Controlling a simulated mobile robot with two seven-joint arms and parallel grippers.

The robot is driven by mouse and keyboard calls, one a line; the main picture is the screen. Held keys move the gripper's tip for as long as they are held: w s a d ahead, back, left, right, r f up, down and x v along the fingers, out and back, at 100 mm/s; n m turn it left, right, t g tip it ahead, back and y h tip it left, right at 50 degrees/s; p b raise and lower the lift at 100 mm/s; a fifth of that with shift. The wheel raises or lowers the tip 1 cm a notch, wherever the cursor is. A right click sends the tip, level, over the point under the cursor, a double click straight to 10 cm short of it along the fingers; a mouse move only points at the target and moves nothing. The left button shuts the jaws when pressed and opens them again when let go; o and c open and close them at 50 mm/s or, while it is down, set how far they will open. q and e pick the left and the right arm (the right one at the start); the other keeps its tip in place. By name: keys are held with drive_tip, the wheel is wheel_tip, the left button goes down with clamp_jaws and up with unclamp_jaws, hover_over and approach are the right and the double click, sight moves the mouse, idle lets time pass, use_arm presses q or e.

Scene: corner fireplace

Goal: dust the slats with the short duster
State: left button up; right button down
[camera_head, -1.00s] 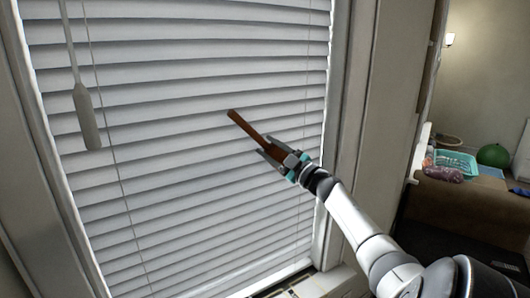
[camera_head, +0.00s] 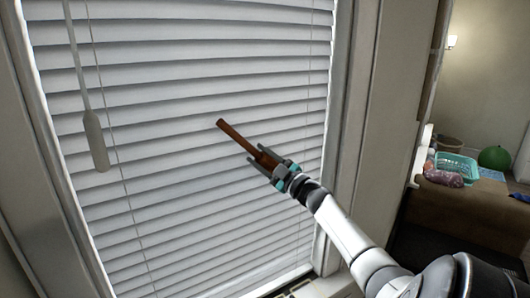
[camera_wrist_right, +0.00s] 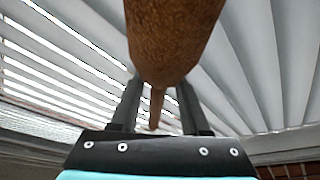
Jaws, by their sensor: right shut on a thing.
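White horizontal slats (camera_head: 200,80) of a window blind fill most of the head view. My right gripper (camera_head: 268,167) is shut on the short duster (camera_head: 238,138), a brown stick-like thing that points up and left toward the slats. In the right wrist view the duster (camera_wrist_right: 170,40) is large and brown between the dark fingers (camera_wrist_right: 156,105), with the slats (camera_wrist_right: 270,70) behind it. I cannot tell whether the duster's tip touches the slats. My left gripper is not in view.
A grey wand (camera_head: 95,140) hangs before the blind at the left. The window frame (camera_head: 345,130) edges the blind on the right. Beyond the wall, a teal basket (camera_head: 457,168) and a green ball (camera_head: 494,157) sit on a brown surface.

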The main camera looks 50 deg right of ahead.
sight(190, 163)
drive_tip(key=shift+w+a+p, duration=0.3)
drive_tip(key=shift+a+p, duration=0.25)
drive_tip(key=shift+a, duration=0.25)
drive_tip(key=shift+w+a, duration=0.25)
drive_tip(key=shift+a, duration=0.6)
drive_tip(key=shift+w+a, duration=0.35)
drive_tip(key=shift+a, duration=0.8)
drive_tip(key=shift+w+a, duration=0.3)
drive_tip(key=shift+a, duration=0.85)
drive_tip(key=shift+w+a, duration=0.35)
drive_tip(key=shift+a, duration=0.8)
drive_tip(key=shift+w+a, duration=0.4)
drive_tip(key=shift+a, duration=0.7)
drive_tip(key=shift+w+a, duration=0.4)
drive_tip(key=shift+a, duration=0.75)
drive_tip(key=shift+w+a, duration=0.4)
drive_tip(key=shift+a, duration=0.7)
drive_tip(key=s+a, duration=0.1)
drive_tip(key=s, duration=0.5)
drive_tip(key=shift+a, duration=0.4)
drive_tip(key=shift+s+a, duration=0.25)
drive_tip(key=shift+s, duration=0.45)
drive_tip(key=shift+s+a, duration=0.2)
drive_tip(key=shift+s, duration=0.45)
